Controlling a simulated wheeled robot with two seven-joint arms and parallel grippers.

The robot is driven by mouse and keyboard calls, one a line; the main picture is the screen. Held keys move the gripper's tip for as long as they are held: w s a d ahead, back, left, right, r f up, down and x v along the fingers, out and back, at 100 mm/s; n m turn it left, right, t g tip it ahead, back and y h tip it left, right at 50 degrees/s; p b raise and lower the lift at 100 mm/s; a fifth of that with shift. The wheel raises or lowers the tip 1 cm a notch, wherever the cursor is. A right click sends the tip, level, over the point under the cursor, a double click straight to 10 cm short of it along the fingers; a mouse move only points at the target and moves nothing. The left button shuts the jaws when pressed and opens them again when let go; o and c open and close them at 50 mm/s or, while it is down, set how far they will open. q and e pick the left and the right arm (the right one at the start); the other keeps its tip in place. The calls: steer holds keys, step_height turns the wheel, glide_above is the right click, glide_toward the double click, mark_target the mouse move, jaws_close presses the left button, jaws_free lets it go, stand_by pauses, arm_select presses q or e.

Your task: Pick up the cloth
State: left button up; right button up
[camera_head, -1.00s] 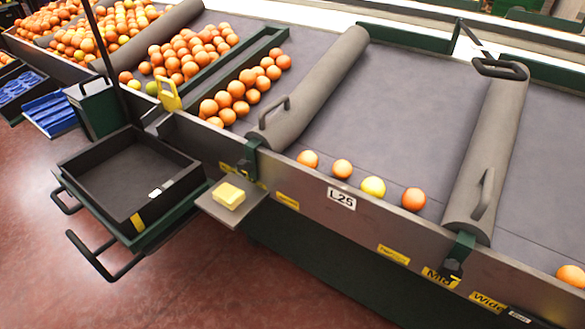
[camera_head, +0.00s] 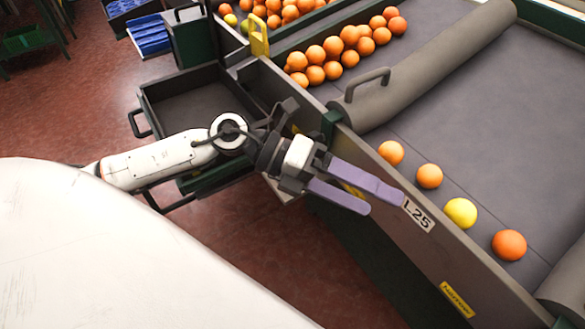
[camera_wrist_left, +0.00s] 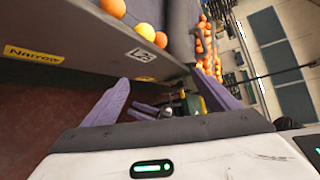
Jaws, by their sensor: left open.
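I cannot make out the cloth in either view now; my left arm covers most of the small side shelf (camera_head: 284,194), where a yellow folded pad lay earlier. My left gripper (camera_head: 382,202) has two purple fingers, spread apart with nothing seen between them. It is in front of the grey conveyor side wall, with its tips close to the L25 label. In the left wrist view my left gripper (camera_wrist_left: 165,98) is also open, with the wall beyond it.
A black tray (camera_head: 150,95) is behind my left arm. The conveyor side wall (camera_head: 425,262) runs down to the right. A row of oranges and a yellow fruit (camera_head: 461,212) lies behind it. A grey roller (camera_head: 440,62) crosses the belt. The red floor (camera_head: 70,100) is open.

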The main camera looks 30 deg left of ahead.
arm_select(q)
steer(key=w+a+f+m+y+b, duration=0.1)
steer(key=w+a+f+m+y, duration=0.1)
steer(key=a+y, duration=0.65)
steer(key=w+a+f+m+y, duration=0.2)
steer(key=a+y, duration=0.1)
steer(key=a, duration=1.1)
steer(key=shift+y, duration=0.35)
steer(key=x, duration=0.4)
steer(key=shift+w+a+r, duration=0.1)
steer(key=shift+w+a, duration=0.15)
steer(key=shift+w, duration=0.05)
steer(key=x, duration=0.5)
steer(key=shift+w+d, duration=0.3)
steer(key=shift+w, duration=0.15)
steer(key=shift+c, duration=0.2)
steer(key=c, duration=1.1)
